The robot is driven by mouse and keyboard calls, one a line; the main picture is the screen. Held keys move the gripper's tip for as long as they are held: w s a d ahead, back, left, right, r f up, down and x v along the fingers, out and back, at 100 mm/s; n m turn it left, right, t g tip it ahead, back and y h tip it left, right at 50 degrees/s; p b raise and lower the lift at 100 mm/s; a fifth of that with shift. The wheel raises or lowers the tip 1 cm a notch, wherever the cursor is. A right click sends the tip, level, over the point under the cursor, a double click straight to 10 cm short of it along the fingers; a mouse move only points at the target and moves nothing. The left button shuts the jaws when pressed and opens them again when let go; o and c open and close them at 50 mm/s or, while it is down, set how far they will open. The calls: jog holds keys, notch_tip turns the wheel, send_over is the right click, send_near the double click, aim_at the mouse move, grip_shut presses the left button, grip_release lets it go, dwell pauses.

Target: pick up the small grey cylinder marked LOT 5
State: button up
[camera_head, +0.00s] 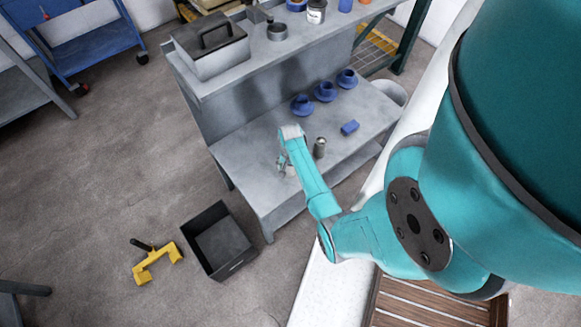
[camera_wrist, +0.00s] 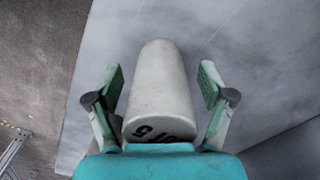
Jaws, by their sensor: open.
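A pale grey cylinder (camera_wrist: 160,88) stands between the two fingers of my gripper (camera_wrist: 162,78) in the wrist view. Black writing shows upside down near its lower end in that view; I can read a 5 and part of other letters. The fingers are open, with a gap on each side of the cylinder. In the head view my gripper (camera_head: 284,163) is low over the front left of the workbench's lower shelf, and a pale bit of the cylinder (camera_head: 291,170) shows beside it.
A darker grey cylinder (camera_head: 319,148) and a blue block (camera_head: 350,127) stand to the right on the shelf (camera_head: 250,160). Several blue round parts (camera_head: 325,92) line its back. A dark open bin (camera_head: 220,240) and a yellow clamp-like tool (camera_head: 158,263) are on the floor.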

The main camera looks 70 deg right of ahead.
jog(key=shift+r, duration=0.1)
grip_shut()
